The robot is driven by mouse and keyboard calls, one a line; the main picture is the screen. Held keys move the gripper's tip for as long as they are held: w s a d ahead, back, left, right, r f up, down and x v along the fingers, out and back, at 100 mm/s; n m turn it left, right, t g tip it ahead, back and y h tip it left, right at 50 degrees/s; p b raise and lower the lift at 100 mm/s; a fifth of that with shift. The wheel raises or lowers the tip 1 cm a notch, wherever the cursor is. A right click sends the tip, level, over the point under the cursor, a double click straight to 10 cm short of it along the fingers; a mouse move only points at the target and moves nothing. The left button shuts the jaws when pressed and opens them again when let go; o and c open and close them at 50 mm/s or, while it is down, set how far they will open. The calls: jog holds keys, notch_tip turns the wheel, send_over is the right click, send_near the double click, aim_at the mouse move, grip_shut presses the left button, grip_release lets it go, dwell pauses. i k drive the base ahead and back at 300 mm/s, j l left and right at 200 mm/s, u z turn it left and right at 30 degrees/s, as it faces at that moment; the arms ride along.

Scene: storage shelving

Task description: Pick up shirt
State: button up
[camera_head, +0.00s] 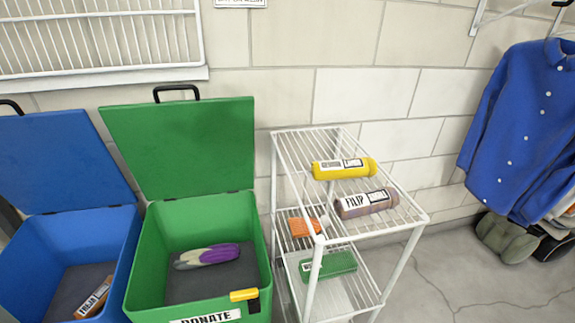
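A blue button-up shirt (518,130) hangs at the right side of the view, below a bracket on the wall. Its right part is cut off by the picture edge. Another rolled item, purple and pale grey (207,256), lies in the green bin; I cannot tell whether it is a garment. My gripper is not in view.
A white wire shelf (412,217) stands in the middle with a yellow bottle (344,168) and a brownish bottle (367,203) on top. An open green bin (143,262) and an open blue bin (118,240) stand left. Dark bags (508,238) lie below the shirt. Floor (450,285) is clear at lower right.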

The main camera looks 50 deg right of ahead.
aim_at(338, 170)
jog(key=z, duration=1.6)
